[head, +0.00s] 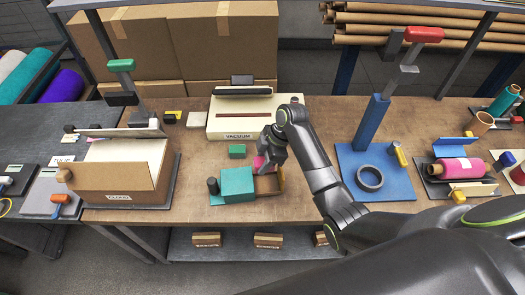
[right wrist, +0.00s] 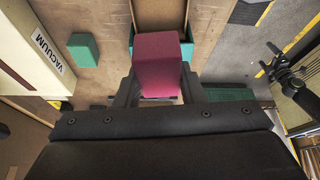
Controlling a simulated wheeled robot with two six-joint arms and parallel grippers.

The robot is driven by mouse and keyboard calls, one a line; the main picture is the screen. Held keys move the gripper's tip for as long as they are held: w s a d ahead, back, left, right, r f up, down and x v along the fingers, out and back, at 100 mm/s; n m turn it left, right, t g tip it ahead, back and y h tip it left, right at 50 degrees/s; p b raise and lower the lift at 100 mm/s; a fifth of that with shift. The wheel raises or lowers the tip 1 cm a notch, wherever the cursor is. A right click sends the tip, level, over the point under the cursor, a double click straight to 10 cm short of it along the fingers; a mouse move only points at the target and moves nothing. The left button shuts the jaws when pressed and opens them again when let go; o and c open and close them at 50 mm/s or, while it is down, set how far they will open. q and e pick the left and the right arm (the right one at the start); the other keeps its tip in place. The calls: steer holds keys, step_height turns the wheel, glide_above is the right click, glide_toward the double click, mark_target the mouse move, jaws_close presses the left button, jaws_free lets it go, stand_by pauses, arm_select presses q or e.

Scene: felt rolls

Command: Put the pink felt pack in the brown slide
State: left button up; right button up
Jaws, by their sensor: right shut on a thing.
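My right gripper (head: 268,152) is shut on the pink felt pack (head: 259,162), above the work table. The right wrist view shows the pack (right wrist: 158,58) as a pink block between the fingers. The brown slide (head: 278,178) is an open tray on the table, beside and partly in a teal sleeve (head: 237,184). The pack is over or just behind the slide; the gripper partly hides it. My left gripper is not in the head view.
A small teal block (head: 237,151) lies behind the sleeve. The cream vacuum box (head: 225,128) stands behind. A blue stand (head: 345,160) is to the right, a brown carton (head: 110,178) to the left. The table between carton and sleeve is mostly clear.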

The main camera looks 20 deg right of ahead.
mark_target(259, 186)
steer(key=shift+s+d+f+p, duration=0.1)
steer(key=shift+s+f+p, duration=0.15)
steer(key=shift+p, duration=0.6)
steer(key=shift+w+f+m+p, duration=0.1)
steer(key=shift+f+m+p, duration=0.25)
steer(key=shift+f, duration=0.25)
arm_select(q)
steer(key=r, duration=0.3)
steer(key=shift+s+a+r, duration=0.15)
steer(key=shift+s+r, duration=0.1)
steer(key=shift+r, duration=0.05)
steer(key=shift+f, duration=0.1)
arm_select(e)
steer(key=shift+f, duration=0.2)
arm_select(q)
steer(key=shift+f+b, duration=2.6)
steer(key=shift+b, duration=0.15)
arm_select(e)
steer(key=shift+f, duration=3.65)
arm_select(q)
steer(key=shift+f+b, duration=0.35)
arm_select(e)
steer(key=shift+f, duration=0.5)
steer(key=o, duration=1.3)
steer(key=shift+c, duration=0.2)
